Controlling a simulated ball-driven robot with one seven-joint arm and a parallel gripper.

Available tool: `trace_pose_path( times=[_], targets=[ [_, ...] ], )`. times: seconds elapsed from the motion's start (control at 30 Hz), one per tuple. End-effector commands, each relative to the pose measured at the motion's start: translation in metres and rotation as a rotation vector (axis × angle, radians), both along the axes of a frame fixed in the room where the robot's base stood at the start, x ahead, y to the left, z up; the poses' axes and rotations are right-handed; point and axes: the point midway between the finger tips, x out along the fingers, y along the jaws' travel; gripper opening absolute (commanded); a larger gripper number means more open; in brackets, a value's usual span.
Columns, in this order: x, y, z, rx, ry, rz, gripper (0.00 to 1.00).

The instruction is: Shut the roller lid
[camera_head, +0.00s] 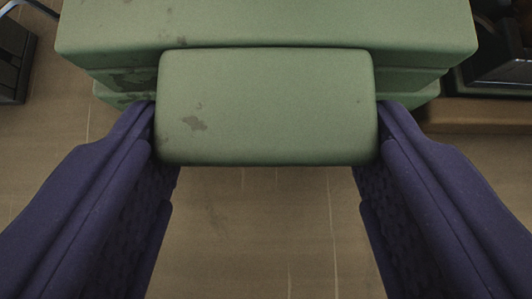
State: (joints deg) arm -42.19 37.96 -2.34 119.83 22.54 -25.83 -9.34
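A worn green block (266,106) with rounded corners juts towards me from a wider green body (266,22) at the top of the head camera view. I take this green piece to be the roller lid and its jutting part the handle; how far the lid stands open cannot be told. My gripper (267,125) has two dark purple fingers, one on each side of the block. Their tips meet the block's left and right sides with no visible gap. The block hides part of the fingers' inner faces. Any rollers are out of view.
Stepped green layers (120,80) show under the wide body. A dark object (500,60) stands at the upper right above a brown ledge (470,116). A black item (14,62) is at the upper left. Below the block is bare tan floor (265,235).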

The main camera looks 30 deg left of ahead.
Motion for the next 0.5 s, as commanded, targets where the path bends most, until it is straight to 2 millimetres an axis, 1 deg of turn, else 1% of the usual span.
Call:
trace_pose_path(
  times=[0.03, 0.47, 0.5],
  targets=[
    [-0.0076, -0.0049, -0.0166, -0.02, 0.034, 0.001, 0.09],
    [-0.0074, -0.0048, -0.0177, -0.019, 0.034, 0.0, 0.09],
    [-0.0074, -0.0049, -0.0178, -0.019, 0.034, 0.0, 0.7]
  ],
)
